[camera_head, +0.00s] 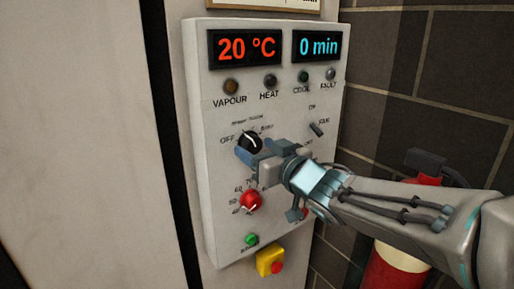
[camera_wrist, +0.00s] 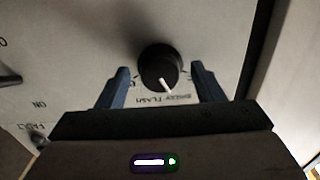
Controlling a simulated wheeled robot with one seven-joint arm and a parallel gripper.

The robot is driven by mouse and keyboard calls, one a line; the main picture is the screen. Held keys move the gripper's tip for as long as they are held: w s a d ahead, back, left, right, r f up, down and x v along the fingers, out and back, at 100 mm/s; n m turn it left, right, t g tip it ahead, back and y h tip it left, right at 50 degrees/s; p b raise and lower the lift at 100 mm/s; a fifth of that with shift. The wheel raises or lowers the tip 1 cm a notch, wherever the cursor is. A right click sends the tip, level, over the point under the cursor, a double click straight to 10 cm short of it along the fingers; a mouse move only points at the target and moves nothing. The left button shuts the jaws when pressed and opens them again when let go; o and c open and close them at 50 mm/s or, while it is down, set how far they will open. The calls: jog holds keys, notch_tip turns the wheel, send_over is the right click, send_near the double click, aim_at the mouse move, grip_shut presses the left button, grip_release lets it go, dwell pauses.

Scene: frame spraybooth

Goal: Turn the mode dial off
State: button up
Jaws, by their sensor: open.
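The mode dial is a black round knob (camera_head: 251,140) with a white pointer line, on the upper left of the white control panel (camera_head: 218,180). Its pointer aims up-left in the head view, between OFF and the top label. In the wrist view the dial (camera_wrist: 160,68) sits between the two blue fingers, its pointer aimed down and slightly right at the label there. My gripper (camera_head: 252,152) is open in front of the panel. In the wrist view its fingertips (camera_wrist: 160,80) stand one on each side of the dial, with gaps visible. The lower right of the dial is partly hidden in the head view.
Two displays (camera_head: 244,48) read 20 °C and 0 min. A red knob (camera_head: 250,201), a green button (camera_head: 251,239) and a yellow-and-red emergency stop (camera_head: 270,262) lie below. A fan switch (camera_head: 317,129) is to the right. A red extinguisher (camera_head: 384,272) stands behind my arm.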

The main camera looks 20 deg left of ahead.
jog(key=shift+w+a, duration=0.2)
jog(key=shift+a, duration=0.05)
jog(key=c, duration=1)
jog(key=shift+o, duration=0.2)
jog(key=shift+f+n, duration=0.1)
jog(key=shift+n, duration=0.2)
jog(key=n+b, duration=0.2)
jog(key=n, duration=0.1)
jog(key=shift+d+b, duration=0.1)
jog(key=shift+b, duration=0.25)
jog(key=n+b, duration=0.2)
jog(key=n, duration=0.3)
jog(key=shift+n, duration=0.4)
jog(key=o, duration=1)
jog(key=shift+c, duration=0.2)
